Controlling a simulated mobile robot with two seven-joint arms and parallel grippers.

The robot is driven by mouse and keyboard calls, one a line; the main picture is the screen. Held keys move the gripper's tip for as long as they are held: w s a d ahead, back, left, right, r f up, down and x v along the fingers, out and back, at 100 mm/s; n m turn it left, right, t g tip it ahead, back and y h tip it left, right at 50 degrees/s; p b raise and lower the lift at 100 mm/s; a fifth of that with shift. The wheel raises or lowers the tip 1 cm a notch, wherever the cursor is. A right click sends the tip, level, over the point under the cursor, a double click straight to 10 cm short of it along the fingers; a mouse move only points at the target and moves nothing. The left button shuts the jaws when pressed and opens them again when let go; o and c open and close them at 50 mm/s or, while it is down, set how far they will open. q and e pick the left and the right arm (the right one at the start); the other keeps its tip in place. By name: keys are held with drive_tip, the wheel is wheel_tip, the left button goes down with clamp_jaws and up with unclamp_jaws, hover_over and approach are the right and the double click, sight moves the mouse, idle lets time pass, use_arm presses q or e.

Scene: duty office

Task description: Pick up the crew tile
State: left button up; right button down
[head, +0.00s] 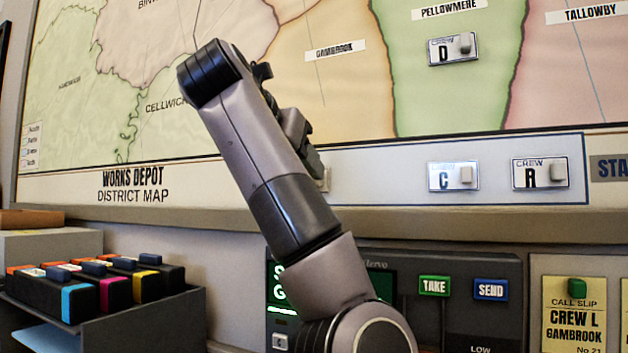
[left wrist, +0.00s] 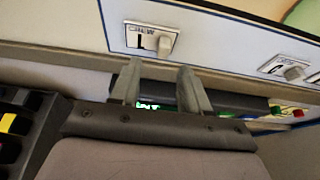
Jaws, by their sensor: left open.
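A white crew tile marked L (left wrist: 140,42), with a pale knob, sits on the white strip under the map in the left wrist view. In the head view my arm hides nearly all of it. My left gripper (left wrist: 160,88) is open and empty, its two fingertips just short of the tile and apart from it. In the head view the gripper (head: 306,145) is partly hidden behind my own arm, in front of the strip. The call slip (head: 574,318) at the lower right reads CREW L, GAMBROOK. My right gripper is not in view.
Crew tiles C (head: 441,177) and R (head: 526,174) sit along the strip to the right. Tile D (head: 441,51) is on the green map area. A ledge runs under the board. A console with TAKE (head: 434,286) and SEND (head: 491,289) buttons stands below. A dark rack (head: 150,318) is lower left.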

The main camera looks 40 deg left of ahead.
use_arm(q)
drive_tip(key=p+x, duration=0.1)
drive_tip(key=x, duration=0.3)
drive_tip(key=shift+w, duration=0.35)
clamp_jaws()
